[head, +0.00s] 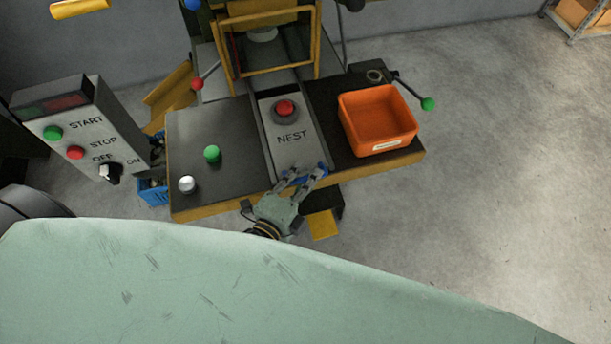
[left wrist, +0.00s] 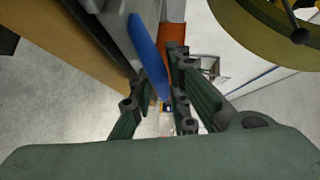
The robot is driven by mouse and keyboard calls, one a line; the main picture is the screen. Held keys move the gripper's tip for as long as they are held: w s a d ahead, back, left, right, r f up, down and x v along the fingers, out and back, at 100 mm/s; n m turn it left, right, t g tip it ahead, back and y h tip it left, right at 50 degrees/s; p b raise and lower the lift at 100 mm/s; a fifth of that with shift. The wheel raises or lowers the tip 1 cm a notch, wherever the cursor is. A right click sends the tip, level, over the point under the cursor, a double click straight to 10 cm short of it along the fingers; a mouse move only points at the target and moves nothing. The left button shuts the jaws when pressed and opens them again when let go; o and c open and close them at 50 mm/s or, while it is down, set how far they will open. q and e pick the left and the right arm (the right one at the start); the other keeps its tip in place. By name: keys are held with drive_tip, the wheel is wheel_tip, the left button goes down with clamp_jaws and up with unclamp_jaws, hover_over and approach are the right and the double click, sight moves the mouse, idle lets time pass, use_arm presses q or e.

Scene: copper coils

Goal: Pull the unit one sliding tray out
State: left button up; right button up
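The sliding tray (head: 292,152) is a grey plate marked NEST, with a red round piece (head: 285,107) on it. It lies in the middle of the dark machine table, under the yellow-framed guard. A blue handle (head: 308,174) is at its front end; it also shows in the left wrist view (left wrist: 148,52). My left gripper (head: 302,178) is at this handle, with its fingers apart on either side of it. In the left wrist view the handle stands between the open fingers (left wrist: 155,90), closer to the right one. Contact is not clear. My right gripper is in neither view.
An orange bin (head: 378,120) stands right of the tray. Green (head: 212,153) and white (head: 187,184) knobs are on the left. A START/STOP control box (head: 85,130) stands at far left. Levers with red (head: 197,84) and green (head: 428,104) balls flank the machine. Floor at right is clear.

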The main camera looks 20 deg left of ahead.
use_arm(q)
drive_tip(key=o, duration=0.3)
drive_tip(key=v, duration=1.2)
drive_tip(key=shift+f, duration=0.1)
